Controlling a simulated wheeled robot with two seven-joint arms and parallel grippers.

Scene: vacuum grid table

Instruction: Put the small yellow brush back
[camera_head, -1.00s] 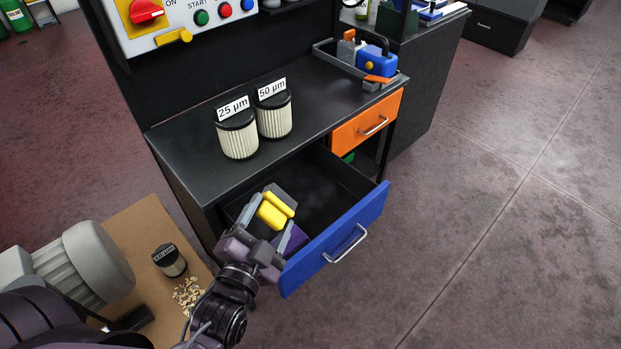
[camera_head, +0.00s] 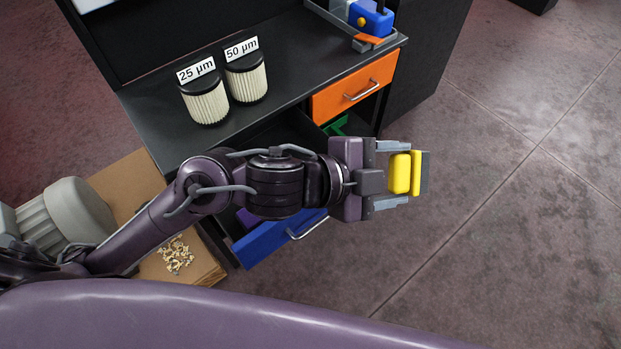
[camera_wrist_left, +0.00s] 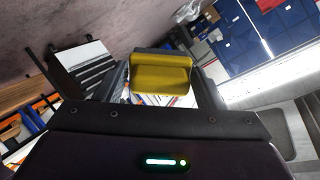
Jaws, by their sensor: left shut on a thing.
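The small yellow brush (camera_head: 401,174) is between the fingers of my left gripper (camera_head: 395,175), which is shut on it. The gripper points right and holds the brush up over the floor, to the right of the blue drawer (camera_head: 266,243). In the left wrist view the brush (camera_wrist_left: 160,76) fills the gap between the fingertips. The blue drawer stands open, and my left arm hides much of it. My right gripper is not in view.
The orange drawer (camera_head: 345,90) is above a green item (camera_head: 336,126). Filters labelled 25 µm (camera_head: 206,101) and 50 µm (camera_head: 246,79) stand on the black worktop (camera_head: 290,70). A grey tray (camera_head: 340,22) holds a blue item (camera_head: 371,17). Open floor lies to the right.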

